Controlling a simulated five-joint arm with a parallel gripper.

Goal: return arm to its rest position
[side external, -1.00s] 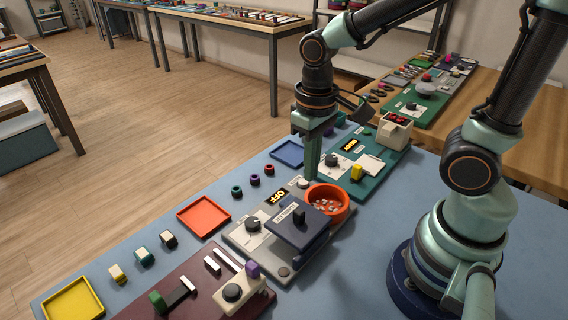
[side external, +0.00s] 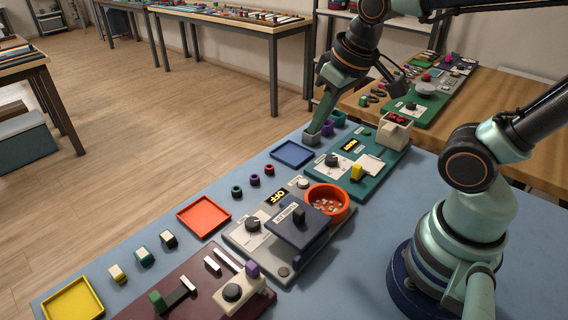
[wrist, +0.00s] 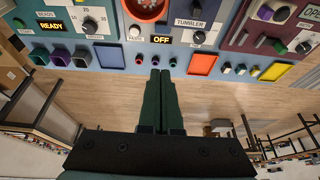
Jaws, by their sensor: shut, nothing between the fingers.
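My gripper (side external: 317,128) is shut and empty. In the side view its tip overlaps the grey cup (side external: 311,138) near the far edge of the blue table; I cannot tell whether they touch. In the wrist view my closed fingers (wrist: 160,76) point toward three small coloured rings (wrist: 156,60) in front of the panel with the OFF display (wrist: 160,40). The arm reaches out from its base at the right, with the wrist raised over the work area.
An orange-red bowl (side external: 328,198) holds small bits beside the tumbler unit (side external: 298,226). Blue (side external: 293,153), orange (side external: 204,216) and yellow (side external: 73,301) trays line the front. A green panel (side external: 372,168) carries a beige box (side external: 394,131). Open floor lies to the left.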

